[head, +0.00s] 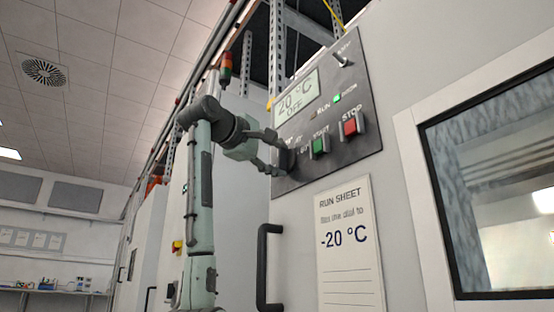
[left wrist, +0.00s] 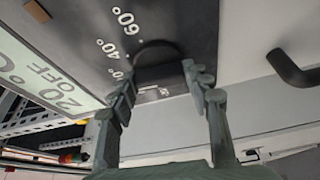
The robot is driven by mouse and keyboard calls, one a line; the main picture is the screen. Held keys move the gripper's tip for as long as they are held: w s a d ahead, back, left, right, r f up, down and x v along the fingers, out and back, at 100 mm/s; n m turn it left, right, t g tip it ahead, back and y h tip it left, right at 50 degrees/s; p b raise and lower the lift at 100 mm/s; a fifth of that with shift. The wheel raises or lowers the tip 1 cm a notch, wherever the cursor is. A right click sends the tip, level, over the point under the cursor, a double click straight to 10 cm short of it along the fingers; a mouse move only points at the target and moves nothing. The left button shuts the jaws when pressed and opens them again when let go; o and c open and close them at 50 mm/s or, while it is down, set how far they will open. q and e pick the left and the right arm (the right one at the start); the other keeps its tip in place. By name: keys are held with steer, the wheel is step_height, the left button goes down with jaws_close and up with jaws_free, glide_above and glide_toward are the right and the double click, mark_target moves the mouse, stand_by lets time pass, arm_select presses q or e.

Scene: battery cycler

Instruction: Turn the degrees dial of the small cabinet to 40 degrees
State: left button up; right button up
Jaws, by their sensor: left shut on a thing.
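The degrees dial (head: 289,160) is a dark knob at the lower left of the small cabinet's control panel (head: 345,145). My left gripper (head: 277,158) reaches it from the left and is shut on it. In the left wrist view the black dial (left wrist: 156,54) sits between the two fingers of my left gripper (left wrist: 160,84). Marks for 60° and 40° show beside the dial; a further mark is partly covered by a finger. I cannot read the dial's pointer. The display (head: 297,95) reads 20 °C and OFF. My right gripper is not in view.
A green START button (head: 319,146) and a red STOP button (head: 350,126) are right of the dial, with a toggle switch (head: 342,60) above. Below hang a run sheet (head: 350,265) reading -20 °C and a black door handle (head: 263,268). A window (head: 500,190) is at right.

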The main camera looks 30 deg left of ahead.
arm_select(q)
steer(key=shift+f+m+t+b, duration=0.2)
steer(key=shift+m+t+b, duration=0.3)
steer(key=shift+m, duration=0.6)
steer(key=shift+m+t+h, duration=0.3)
steer(key=shift+m, duration=0.9)
steer(key=shift+a+m+t+h+b, duration=0.1)
steer(key=shift+m+t+h+b, duration=0.4)
steer(key=shift+m, duration=0.7)
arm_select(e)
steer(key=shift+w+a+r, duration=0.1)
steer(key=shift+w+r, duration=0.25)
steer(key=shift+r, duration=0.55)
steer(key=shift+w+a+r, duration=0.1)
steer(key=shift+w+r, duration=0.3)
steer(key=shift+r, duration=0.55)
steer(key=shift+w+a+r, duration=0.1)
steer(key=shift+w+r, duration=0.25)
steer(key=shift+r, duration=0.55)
arm_select(q)
steer(key=o, duration=1.2)
steer(key=shift+c, duration=0.2)
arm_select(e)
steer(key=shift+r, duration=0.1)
